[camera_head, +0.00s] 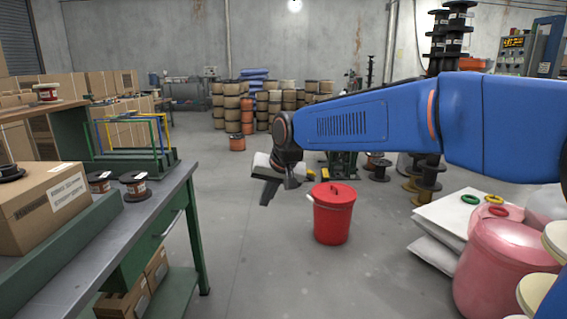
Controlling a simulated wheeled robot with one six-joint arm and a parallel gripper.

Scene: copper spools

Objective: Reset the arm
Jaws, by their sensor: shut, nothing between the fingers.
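My blue arm (360,125) reaches in from the right edge and crosses the middle of the head view. It bends down at its end. My gripper (268,192) hangs in the air over open floor, between the workbench and the red bin. It is shut and holds nothing. The fingertips are small and dark in this view.
A green-framed workbench (160,205) at left carries a cardboard box (35,205) and small spools (136,185). A red lidded bin (333,222) stands right of my gripper. White sacks (440,220) and a pink drum (495,270) crowd the right. Floor (250,265) between is clear.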

